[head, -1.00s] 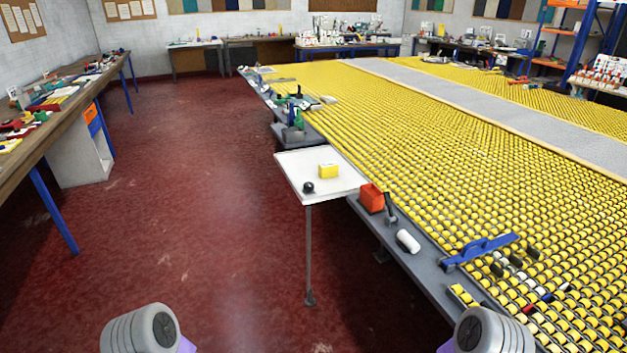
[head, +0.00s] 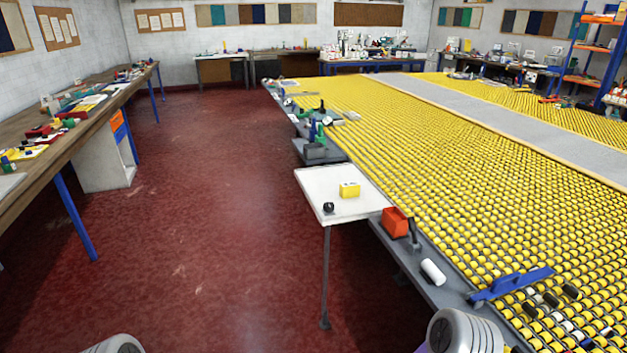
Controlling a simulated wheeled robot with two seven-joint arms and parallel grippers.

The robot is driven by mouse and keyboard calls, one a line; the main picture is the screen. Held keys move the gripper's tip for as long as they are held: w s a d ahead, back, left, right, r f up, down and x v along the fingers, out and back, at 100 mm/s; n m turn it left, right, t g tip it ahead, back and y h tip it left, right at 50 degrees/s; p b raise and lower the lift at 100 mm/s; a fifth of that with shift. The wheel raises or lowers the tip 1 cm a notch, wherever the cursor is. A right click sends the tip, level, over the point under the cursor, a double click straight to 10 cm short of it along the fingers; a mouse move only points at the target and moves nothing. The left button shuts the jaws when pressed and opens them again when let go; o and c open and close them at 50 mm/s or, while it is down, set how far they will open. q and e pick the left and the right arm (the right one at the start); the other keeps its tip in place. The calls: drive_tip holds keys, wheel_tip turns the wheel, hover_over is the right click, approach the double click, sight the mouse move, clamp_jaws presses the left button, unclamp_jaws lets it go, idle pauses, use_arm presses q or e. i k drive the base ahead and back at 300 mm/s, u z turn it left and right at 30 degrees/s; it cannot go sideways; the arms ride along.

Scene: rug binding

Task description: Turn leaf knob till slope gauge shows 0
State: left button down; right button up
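A white leaf (head: 316,185) on a thin leg stands at the near left edge of the large yellow roller table (head: 440,150). A small black knob (head: 328,207) is at the leaf's near left corner. A yellow block (head: 349,190) sits on the leaf; it may be the slope gauge, but no reading can be made out. Only grey rounded parts of my arms show at the bottom edge, one at lower left and one at lower right. Both of my grippers are out of the picture.
An orange-red bin (head: 395,222), a white cylinder (head: 433,272) and a blue bar tool (head: 511,284) lie along the table's near edge. A wooden workbench (head: 88,107) runs along the left. The red floor (head: 190,220) between is clear.

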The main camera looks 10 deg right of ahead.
sight(328, 206)
drive_tip(key=u, duration=0.15)
drive_tip(key=i, duration=0.9)
drive_tip(key=z, duration=0.45)
drive_tip(key=k, duration=0.2)
drive_tip(key=z, duration=0.6)
drive_tip(key=i, duration=1.05)
drive_tip(key=u, duration=0.5)
